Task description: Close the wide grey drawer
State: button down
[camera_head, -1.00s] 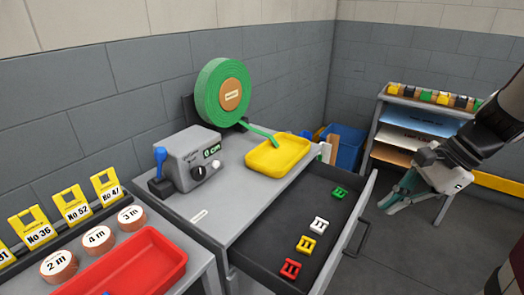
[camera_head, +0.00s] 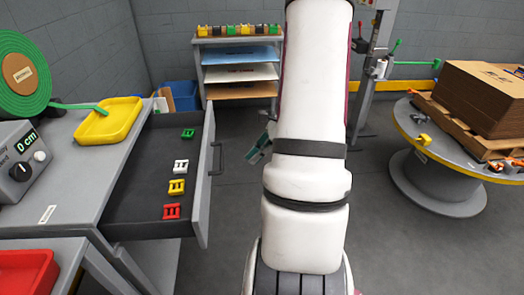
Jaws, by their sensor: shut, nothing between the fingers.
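The wide grey drawer (camera_head: 140,217) is pulled out of the grey workbench (camera_head: 62,190) on the left, with its dark inside showing. Its front panel (camera_head: 203,190) faces right and carries a dark bar handle (camera_head: 217,158). Green, white, yellow and red clips lie in a row inside it. My gripper (camera_head: 258,150) shows only as a teal and grey part at the left edge of my white arm, which hides the rest. It is shut and empty, to the right of the drawer handle and apart from it.
A yellow tray (camera_head: 108,122) and a green tape roll (camera_head: 22,78) are on the bench. A shelf rack (camera_head: 240,72) and blue bin (camera_head: 180,95) stand at the back. A round spool table (camera_head: 440,160) with cardboard is at right. Floor between drawer and my arm is clear.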

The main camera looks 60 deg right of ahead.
jog(key=w+a+f+b, duration=0.1)
jog(key=w+a+f, duration=0.2)
jog(key=w, duration=0.1)
jog(key=shift+w+a+f, duration=0.2)
jog(key=shift+w+a, duration=0.15)
jog(key=shift+w, duration=0.05)
jog(key=shift+w+a+b, duration=0.1)
jog(key=shift+b, duration=0.2)
send_over(165, 183)
jog(key=shift+a+b, duration=0.1)
jog(key=shift+b, duration=0.35)
dwell(0.4)
